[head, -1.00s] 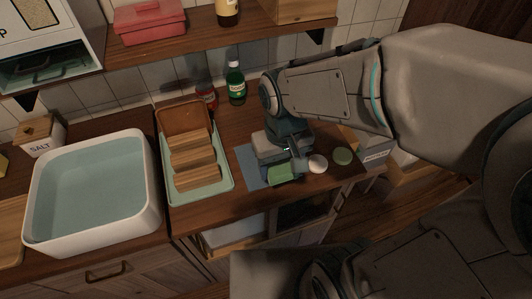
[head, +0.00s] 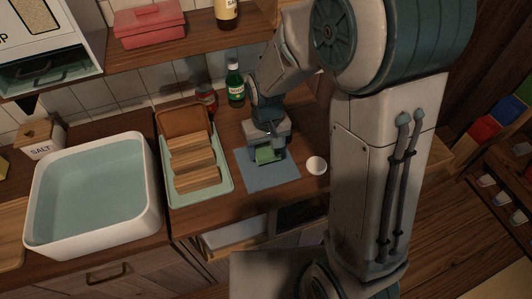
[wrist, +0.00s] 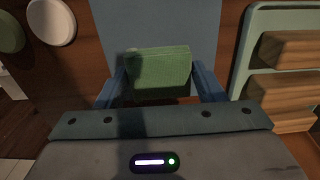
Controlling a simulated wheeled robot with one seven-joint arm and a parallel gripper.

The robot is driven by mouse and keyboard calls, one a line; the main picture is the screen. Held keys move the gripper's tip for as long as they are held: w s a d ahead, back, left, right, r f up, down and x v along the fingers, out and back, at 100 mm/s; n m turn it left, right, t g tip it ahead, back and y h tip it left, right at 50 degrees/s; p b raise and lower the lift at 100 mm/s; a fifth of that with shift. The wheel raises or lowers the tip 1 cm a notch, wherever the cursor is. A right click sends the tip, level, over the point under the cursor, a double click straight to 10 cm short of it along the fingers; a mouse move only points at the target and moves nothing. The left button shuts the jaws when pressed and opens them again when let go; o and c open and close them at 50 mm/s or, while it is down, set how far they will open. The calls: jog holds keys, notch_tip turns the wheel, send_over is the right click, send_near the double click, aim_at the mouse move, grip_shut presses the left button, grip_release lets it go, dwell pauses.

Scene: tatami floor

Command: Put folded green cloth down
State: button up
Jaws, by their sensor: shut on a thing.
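The folded green cloth (head: 267,156) is a small thick block in my gripper (head: 266,151). In the wrist view the cloth (wrist: 160,68) sits between the two blue fingers of my gripper (wrist: 160,85), which are shut on it. The cloth is over the far part of a flat blue mat (head: 272,179) on the wooden counter. The mat also shows behind the cloth in the wrist view (wrist: 190,25). I cannot tell whether the cloth touches the mat. The near part of the mat is bare.
A pale green tray (head: 216,188) with wooden pieces stands left of the mat. A white round thing (head: 316,165) lies to its right; a green round thing (wrist: 10,33) is beside that. A green bottle (head: 236,84) stands behind. A white basin (head: 98,234) is farther left.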

aim_at(266, 150)
jog(key=shift+f, duration=1.55)
jog(key=shift+f, duration=0.15)
jog(key=o, duration=1)
